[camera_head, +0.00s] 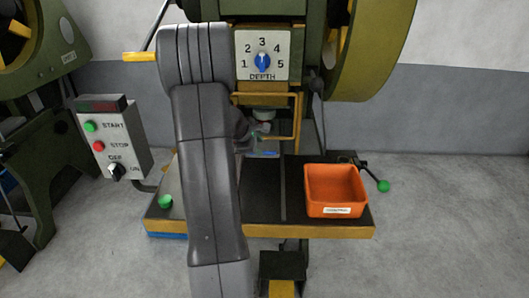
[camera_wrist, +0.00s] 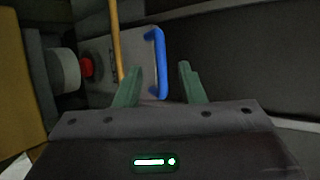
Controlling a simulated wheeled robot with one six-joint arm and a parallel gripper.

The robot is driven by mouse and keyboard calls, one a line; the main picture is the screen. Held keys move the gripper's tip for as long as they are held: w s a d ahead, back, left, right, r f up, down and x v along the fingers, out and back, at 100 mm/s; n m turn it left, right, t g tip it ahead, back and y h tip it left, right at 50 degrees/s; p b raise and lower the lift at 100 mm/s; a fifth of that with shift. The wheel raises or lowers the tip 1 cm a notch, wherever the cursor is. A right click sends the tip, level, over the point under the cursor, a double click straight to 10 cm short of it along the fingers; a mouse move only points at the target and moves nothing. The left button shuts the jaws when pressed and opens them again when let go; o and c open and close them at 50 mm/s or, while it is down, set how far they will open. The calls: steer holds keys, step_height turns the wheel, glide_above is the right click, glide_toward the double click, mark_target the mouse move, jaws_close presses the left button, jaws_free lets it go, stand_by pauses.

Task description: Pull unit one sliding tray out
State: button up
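The sliding tray (camera_wrist: 136,60) shows as a flat grey plate in the wrist view, with a blue bar handle (camera_wrist: 159,62) on it. A blue strip, which looks like the same handle (camera_head: 264,155), shows in the camera_head view under the press head. My gripper (camera_wrist: 160,72) is open, its two green fingers apart. The handle lies between and just beyond the fingertips, nearer the left finger. I cannot tell whether either finger touches it. In the camera_head view my arm hides most of my gripper and much of the tray area.
A yellow guard frame (camera_head: 297,115) stands close around the work area. An orange bin (camera_head: 335,185) sits on the right of the machine's table. A lever with a green knob (camera_head: 383,186) sticks out at right. A control box (camera_head: 113,140) stands at left.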

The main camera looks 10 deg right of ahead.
mark_target(267, 152)
steer(key=x, duration=0.6)
steer(key=shift+r, duration=0.1)
jaws_close()
